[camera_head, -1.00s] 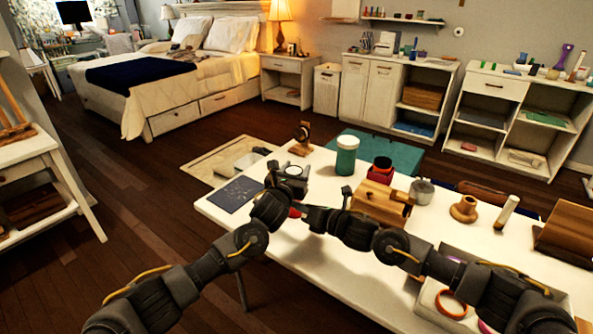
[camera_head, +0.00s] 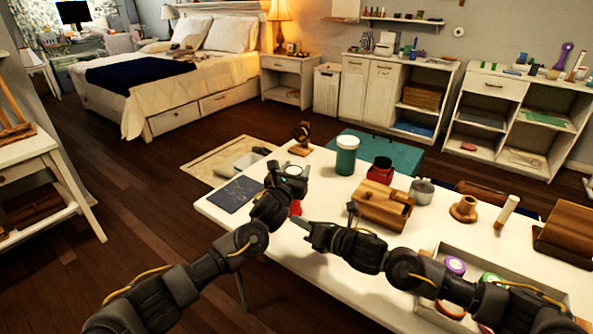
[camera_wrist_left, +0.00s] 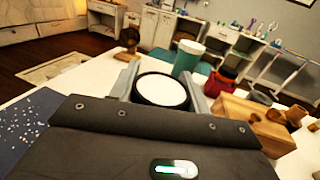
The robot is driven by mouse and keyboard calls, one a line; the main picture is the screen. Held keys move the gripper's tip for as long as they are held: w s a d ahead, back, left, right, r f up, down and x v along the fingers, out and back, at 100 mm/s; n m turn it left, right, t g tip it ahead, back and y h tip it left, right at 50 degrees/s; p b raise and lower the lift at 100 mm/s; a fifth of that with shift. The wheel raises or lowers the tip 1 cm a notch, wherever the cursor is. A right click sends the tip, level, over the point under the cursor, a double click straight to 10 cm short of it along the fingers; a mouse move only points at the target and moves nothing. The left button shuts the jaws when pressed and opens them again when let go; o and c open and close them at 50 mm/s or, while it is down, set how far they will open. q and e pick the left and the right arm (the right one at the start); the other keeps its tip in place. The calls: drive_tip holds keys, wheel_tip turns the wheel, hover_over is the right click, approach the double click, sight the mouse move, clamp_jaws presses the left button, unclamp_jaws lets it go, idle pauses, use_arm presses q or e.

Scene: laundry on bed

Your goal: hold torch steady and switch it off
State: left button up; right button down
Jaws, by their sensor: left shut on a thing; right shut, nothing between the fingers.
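My left gripper (camera_head: 286,180) is shut on the torch (camera_head: 294,170) above the left part of the white table. The torch's round pale face with a dark rim points up and shows between the fingers in the left wrist view (camera_wrist_left: 162,90). I cannot tell whether it is lit. A small red part (camera_head: 296,208) shows below the left gripper; I cannot tell whether it belongs to the torch. Its switch cannot be made out. My right gripper (camera_head: 308,230) is shut and empty, to the lower right of the torch and apart from it.
The white table (camera_head: 330,290) holds a dark blue speckled sheet (camera_head: 235,194), a green jar (camera_head: 346,158), a red pot (camera_head: 380,172), a wooden box (camera_head: 382,208) and a metal pot (camera_head: 421,191). A tray with coloured rolls (camera_head: 455,266) lies at right. The table's front left is clear.

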use_arm(q)
drive_tip(key=o, duration=1.2)
